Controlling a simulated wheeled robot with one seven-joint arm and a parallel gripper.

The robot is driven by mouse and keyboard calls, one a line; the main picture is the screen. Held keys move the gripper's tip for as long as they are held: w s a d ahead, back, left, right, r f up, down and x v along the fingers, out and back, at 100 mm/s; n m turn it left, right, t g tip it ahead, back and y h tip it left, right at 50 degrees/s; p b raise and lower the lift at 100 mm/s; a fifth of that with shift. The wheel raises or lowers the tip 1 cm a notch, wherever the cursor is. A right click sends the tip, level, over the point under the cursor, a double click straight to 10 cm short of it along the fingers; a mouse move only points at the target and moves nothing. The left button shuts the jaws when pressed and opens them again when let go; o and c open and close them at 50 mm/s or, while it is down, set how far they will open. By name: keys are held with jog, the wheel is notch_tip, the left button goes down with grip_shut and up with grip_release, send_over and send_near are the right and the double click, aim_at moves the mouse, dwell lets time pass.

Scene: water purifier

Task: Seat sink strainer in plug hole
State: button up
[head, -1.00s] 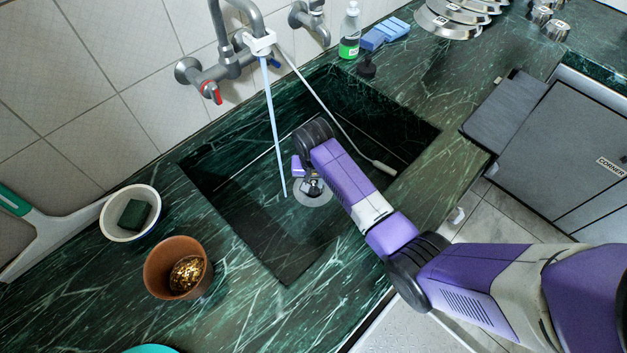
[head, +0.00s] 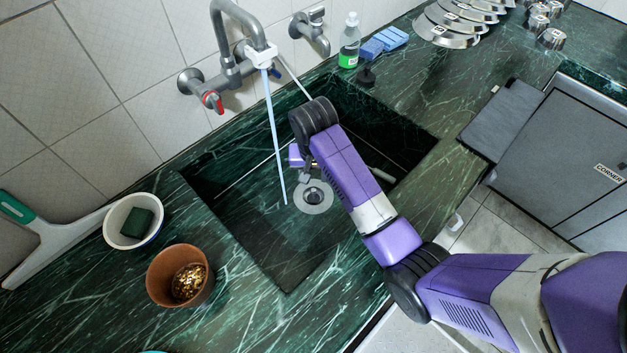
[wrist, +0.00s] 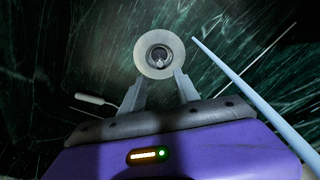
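The sink strainer (head: 314,197) is a small dark metal piece with a bright knob, inside the pale round rim of the plug hole (head: 326,205) on the sink floor. In the wrist view the strainer (wrist: 159,58) shows near the middle of the plug hole's pale ring (wrist: 142,54); I cannot tell whether it sits fully down. My gripper (wrist: 160,78) is open, its two fingers spread apart with nothing between them. In the head view my gripper (head: 307,178) is above and just behind the plug hole, partly hidden by my wrist.
A pale blue tube (head: 276,140) hangs from the tap (head: 236,60) into the sink, left of my gripper. A second, white-ended tube (head: 382,174) lies behind my arm. A white bowl (head: 112,228) and brown pot (head: 160,276) stand on the left counter.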

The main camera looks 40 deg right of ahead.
notch_tip(320, 180, up, 2)
jog(key=shift+s+a+r, duration=0.1)
jog(key=shift+r, duration=0.05)
dwell(0.6)
